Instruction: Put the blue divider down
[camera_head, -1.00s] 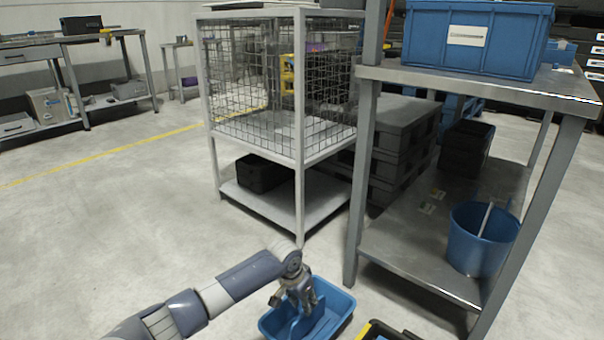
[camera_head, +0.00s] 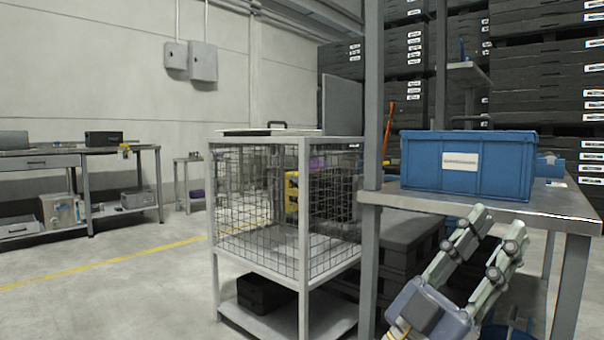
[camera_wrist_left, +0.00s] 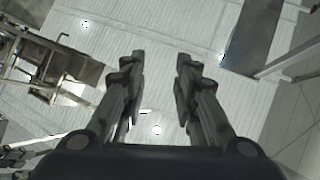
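My left gripper (camera_head: 499,222) is raised in front of the steel table at the right, with its two fingers spread and pointing up. In the left wrist view its fingers (camera_wrist_left: 161,57) are apart with nothing between them. I see no blue divider in either current view. A large blue crate (camera_head: 420,165) with a white label stands on the steel table (camera_head: 562,208), behind my left gripper. The inside of the crate is not visible. My right gripper is not in view.
A wire-mesh cage cart (camera_head: 306,225) stands left of the table, with a black box (camera_head: 265,293) on its lower shelf. A workbench (camera_head: 40,160) stands at the far left. Dark stacked crates (camera_head: 540,70) fill the back right. The floor (camera_head: 120,300) at left is clear.

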